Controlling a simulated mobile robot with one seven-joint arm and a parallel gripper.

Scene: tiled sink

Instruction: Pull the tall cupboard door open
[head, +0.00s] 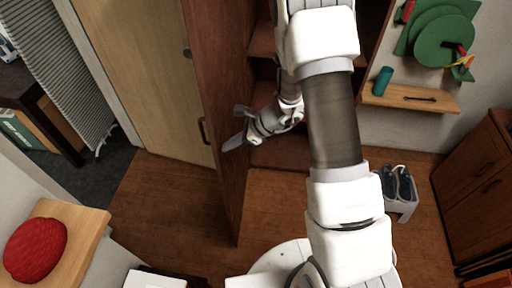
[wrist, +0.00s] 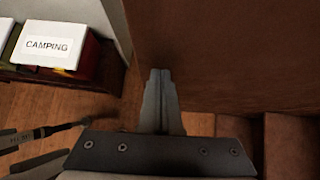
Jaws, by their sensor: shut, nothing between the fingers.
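The tall cupboard door (head: 222,90) is a reddish-brown panel, standing open and swung out to the left of the cupboard. Its dark handle (head: 203,131) shows on the outer left side. The cupboard's interior shelves (head: 264,42) are exposed, partly hidden by my arm. My gripper (head: 228,145) is shut and empty, at the inner face of the door on the side opposite the handle; I cannot tell whether it touches. In the wrist view, the closed fingers (wrist: 160,75) lie beside the brown door panel (wrist: 220,50), with shelf edges at lower right.
A light wooden door (head: 150,75) stands behind at left. A wall shelf (head: 410,97) holds a teal cylinder, with green hanging items above. Shoes (head: 398,185) sit on a small stand at right, near a brown cabinet (head: 480,185). A red cushion (head: 35,250) is at lower left. Wooden floor is clear around the door's bottom.

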